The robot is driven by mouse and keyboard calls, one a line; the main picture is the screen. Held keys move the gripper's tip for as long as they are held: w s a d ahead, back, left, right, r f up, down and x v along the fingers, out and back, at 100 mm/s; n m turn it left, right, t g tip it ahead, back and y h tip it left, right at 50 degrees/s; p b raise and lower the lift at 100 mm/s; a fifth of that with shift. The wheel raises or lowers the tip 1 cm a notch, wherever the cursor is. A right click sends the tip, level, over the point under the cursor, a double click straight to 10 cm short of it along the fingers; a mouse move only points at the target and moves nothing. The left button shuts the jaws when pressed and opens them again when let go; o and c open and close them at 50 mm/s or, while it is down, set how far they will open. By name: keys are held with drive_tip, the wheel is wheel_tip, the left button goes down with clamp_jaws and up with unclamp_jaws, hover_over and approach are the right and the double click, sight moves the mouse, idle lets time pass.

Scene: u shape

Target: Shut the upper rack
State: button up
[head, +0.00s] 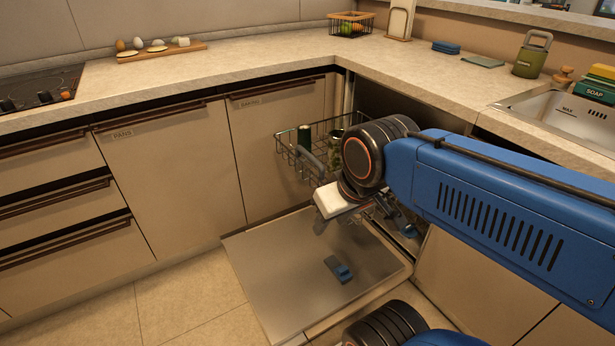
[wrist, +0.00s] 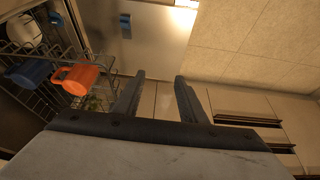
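The upper rack (head: 284,150) is a dark wire basket pulled out of the dishwasher, above its lowered door (head: 275,262). My gripper (wrist: 160,84) is open and empty, to the right of this rack. Its fingers are hard to make out in the head view.
The lowered door carries a blue piece (head: 338,269). Drawers (head: 50,205) and a cabinet front (head: 170,170) stand to the left. The counter (head: 250,73) runs above the rack. The tiled floor (head: 180,300) left of the door is clear.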

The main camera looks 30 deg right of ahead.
drive_tip(key=shift+w+r, duration=0.1)
drive_tip(key=shift+w, duration=0.1)
drive_tip(key=c, duration=0.5)
drive_tip(key=w+r+n, duration=0.1)
drive_tip(key=w, duration=0.1)
drive_tip(key=w+d+n+g+h, duration=0.1)
drive_tip(key=w+n, duration=0.1)
drive_tip(key=w+r+n+g, duration=0.1)
drive_tip(key=w+n, duration=0.1)
drive_tip(key=w, duration=0.1)
drive_tip(key=shift+d+r+h, duration=0.3)
drive_tip(key=shift+h, duration=0.1)
clamp_jaws()
drive_tip(key=w+a+r+n+g+h, duration=0.1)
drive_tip(key=w+n+h, duration=0.2)
drive_tip(key=w+n, duration=0.65)
drive_tip(key=w+a+n+g+h, duration=0.1)
drive_tip(key=w+n+g+h, duration=0.2)
drive_tip(key=w, duration=1.1)
drive_tip(key=d+f+t, duration=0.1)
drive_tip(key=d+f, duration=0.7)
drive_tip(key=d, duration=0.2)
drive_tip(key=shift+w+f+n, duration=0.2)
drive_tip(key=shift+f+n, duration=0.1)
drive_tip(key=shift+n, duration=0.15)
